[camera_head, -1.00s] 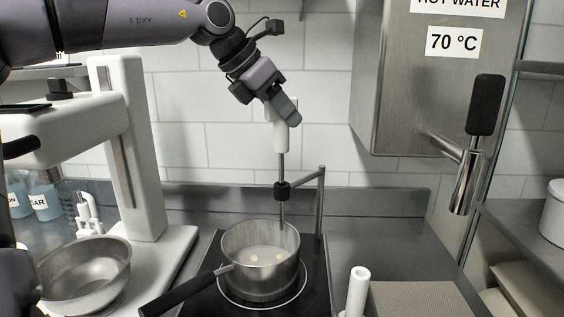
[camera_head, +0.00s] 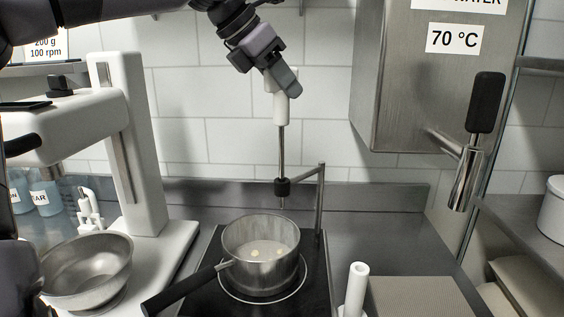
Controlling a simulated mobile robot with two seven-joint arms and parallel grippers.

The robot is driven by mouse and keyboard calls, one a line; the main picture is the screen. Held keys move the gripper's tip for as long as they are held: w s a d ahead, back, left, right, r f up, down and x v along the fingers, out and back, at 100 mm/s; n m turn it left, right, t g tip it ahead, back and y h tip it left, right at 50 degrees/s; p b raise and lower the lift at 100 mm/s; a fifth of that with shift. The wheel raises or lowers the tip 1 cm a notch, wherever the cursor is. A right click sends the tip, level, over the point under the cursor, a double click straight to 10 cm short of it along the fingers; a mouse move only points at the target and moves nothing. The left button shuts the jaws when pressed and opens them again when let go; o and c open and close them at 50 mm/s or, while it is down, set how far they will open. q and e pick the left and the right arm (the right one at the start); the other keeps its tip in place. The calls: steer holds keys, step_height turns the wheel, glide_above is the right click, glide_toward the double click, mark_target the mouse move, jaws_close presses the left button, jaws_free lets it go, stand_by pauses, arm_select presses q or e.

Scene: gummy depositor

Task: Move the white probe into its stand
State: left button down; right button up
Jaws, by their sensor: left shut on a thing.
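The white probe (camera_head: 281,108) has a white handle and a thin metal rod pointing down. My left gripper (camera_head: 284,84) is shut on the top of its handle, above the pot. The rod passes through a black ring (camera_head: 282,187) on a metal post, and its tip shows a little below the ring, above the pot's rim. A white upright tube (camera_head: 356,288), which looks like the probe's stand, is at the bottom, right of the hob; its lower part is cut off by the frame. My right gripper is not in view.
A steel pot (camera_head: 262,263) with small pale pieces in it sits on the black hob (camera_head: 312,285), its handle toward the lower left. The metal post (camera_head: 320,205) rises behind it. A steel bowl (camera_head: 88,278) and white mixer (camera_head: 135,150) stand left. A metal tap lever (camera_head: 467,178) hangs right.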

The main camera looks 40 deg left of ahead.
arm_select(q)
steer(key=shift+r, duration=6.45)
steer(key=c, duration=1.8)
jaws_free()
jaws_close()
steer(key=shift+f, duration=0.1)
